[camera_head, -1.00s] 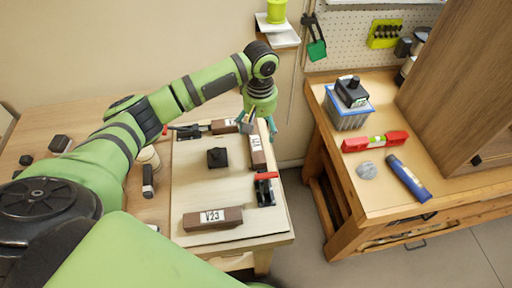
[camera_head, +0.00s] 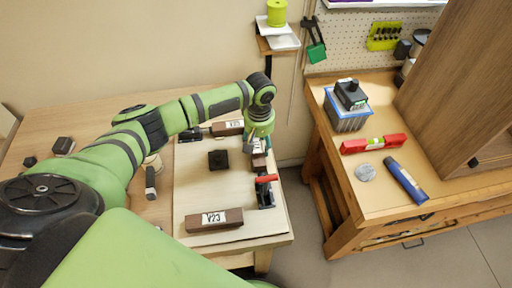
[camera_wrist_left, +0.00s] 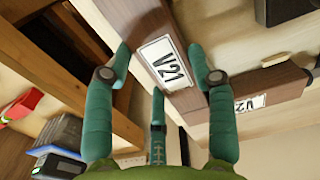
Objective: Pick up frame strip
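The brown frame strip labelled V21 (camera_wrist_left: 138,22) shows close up in the left wrist view. In the head view it lies along the right edge of the pale board (camera_head: 205,190), partly hidden by my gripper. My left gripper (camera_head: 259,146) is over this strip. Its teal fingers (camera_wrist_left: 160,60) are open, with two on either side of the strip and a third near its side; I cannot tell whether any touches it. A second brown strip (camera_head: 228,127) lies along the board's back edge. A third strip, labelled V23 (camera_head: 214,221), lies at the front. My right gripper is out of view.
A red-handled clamp (camera_head: 266,192) stands on the board's right edge. Another dark clamp (camera_head: 190,134) is at the back left. A black block (camera_head: 218,159) sits mid-board. A gap separates this table from the right workbench (camera_head: 400,200).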

